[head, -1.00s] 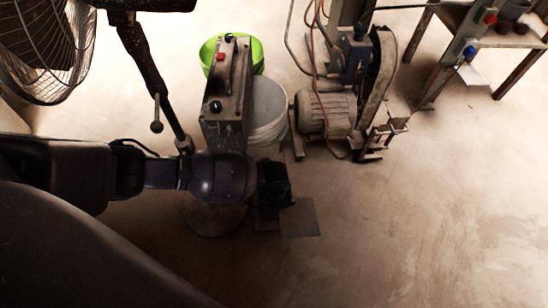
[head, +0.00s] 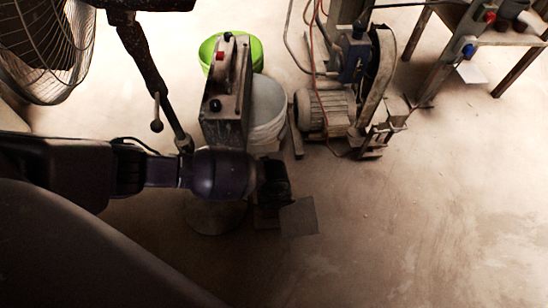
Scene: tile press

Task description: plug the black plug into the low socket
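My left gripper (head: 274,190) is a dark shape at the end of my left arm, left of the picture's middle. Its fingers are too dark to tell open from shut. I cannot make out the black plug; it may be hidden in the dark there. A blue fitting (head: 469,50) sits low on the table's frame at the upper right, with a red one (head: 489,17) above it. I cannot tell for sure which, if either, is the low socket. My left gripper is far to the left of both. My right gripper is out of view.
A grey square plate (head: 299,217) shows beside my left gripper; I cannot tell what supports it. A control box (head: 226,95), green bucket (head: 256,52) and white bucket (head: 268,108) stand behind. A motor (head: 326,111) is right of them. The fan (head: 45,50) is upper left. Lower-right floor is clear.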

